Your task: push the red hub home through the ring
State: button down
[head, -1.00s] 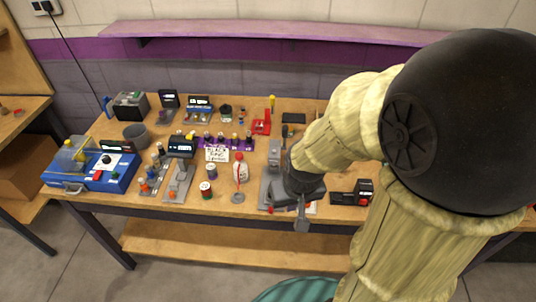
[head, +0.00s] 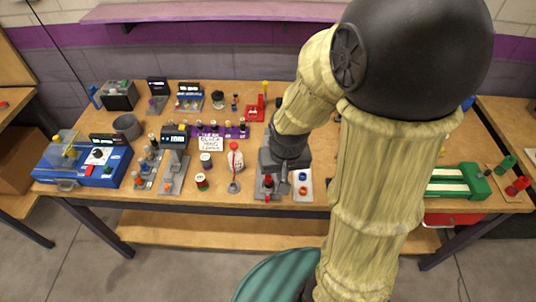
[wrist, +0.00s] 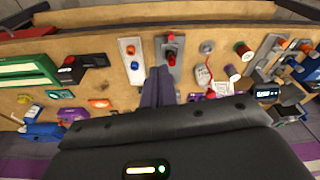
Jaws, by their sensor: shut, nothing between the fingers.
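A grey track plate (wrist: 160,66) lies near the table's front edge in the wrist view, with two red parts on it. I take the red hub (wrist: 171,58) to be the larger one; which part is the ring, I cannot tell. The plate also shows in the head view (head: 262,193), with red parts (head: 268,182) on it, partly hidden by my gripper. My gripper (wrist: 159,69) is shut and empty, its fingers pointing down beside the plate. In the head view my gripper (head: 284,182) is between the grey plate and a white plate. Contact cannot be judged.
The white plate (head: 303,193) holds a blue and an orange ring. Several devices crowd the left side.

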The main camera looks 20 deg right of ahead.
jog(key=w+f+m+g+p, duration=0.1)
jog(key=w+m+p, duration=0.3)
jog(key=w+p, duration=0.25)
jog(key=m+g+p, duration=0.1)
jog(key=m+p, duration=0.5)
jog(key=p, duration=0.1)
send_over(268, 176)
notch_tip(268, 176, down, 7)
jog(key=shift+f, duration=0.2)
jog(key=shift+b, duration=0.3)
jog(key=shift+f, duration=0.15)
jog(key=shift+f+b, duration=1.95)
jog(key=shift+f, duration=0.95)
